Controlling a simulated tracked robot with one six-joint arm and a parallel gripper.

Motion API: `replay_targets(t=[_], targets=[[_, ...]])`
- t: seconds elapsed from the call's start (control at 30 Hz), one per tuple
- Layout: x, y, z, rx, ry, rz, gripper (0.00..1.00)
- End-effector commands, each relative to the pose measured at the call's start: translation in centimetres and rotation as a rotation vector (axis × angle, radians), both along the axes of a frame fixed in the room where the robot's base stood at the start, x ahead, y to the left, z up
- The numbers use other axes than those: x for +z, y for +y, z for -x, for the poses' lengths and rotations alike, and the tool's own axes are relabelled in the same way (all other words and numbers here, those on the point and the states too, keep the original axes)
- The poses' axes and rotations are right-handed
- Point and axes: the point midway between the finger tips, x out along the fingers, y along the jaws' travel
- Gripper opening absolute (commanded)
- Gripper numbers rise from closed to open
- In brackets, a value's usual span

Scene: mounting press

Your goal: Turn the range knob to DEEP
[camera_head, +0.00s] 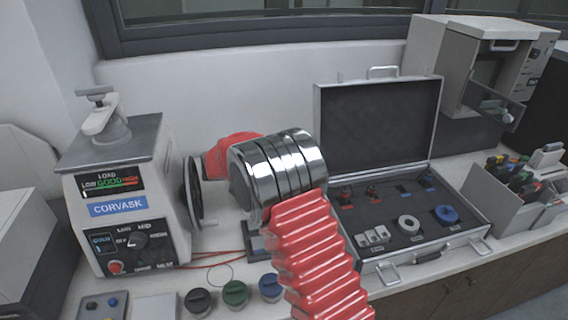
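The white CORVASK press (115,200) stands at the left with a LOAD gauge (108,183) on its upper front. Below is a dark rotary knob (134,241) ringed by small labels. The labels are too small to read surely, so I cannot tell which is DEEP or exactly where the knob points. A small dark display (101,245) and a red button (115,267) sit left of the knob. My arm's red ribbed sleeve and metal rings rise through the middle. My gripper's fingertips do not show.
A black wheel (194,192) is at the press's right side. Red wires and several round-capped jars, one green (235,293), lie in front. An open case (395,255) with parts stands right of my arm. A bin of tools (511,185) is farther right.

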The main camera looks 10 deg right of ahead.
Motion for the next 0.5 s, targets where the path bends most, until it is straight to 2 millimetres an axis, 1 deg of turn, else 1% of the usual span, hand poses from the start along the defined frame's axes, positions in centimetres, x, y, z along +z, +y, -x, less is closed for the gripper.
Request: replay_targets(t=[0.27,0.3,0.5], targets=[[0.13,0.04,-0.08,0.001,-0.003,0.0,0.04],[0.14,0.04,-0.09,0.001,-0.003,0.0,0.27],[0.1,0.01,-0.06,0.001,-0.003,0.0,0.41]])
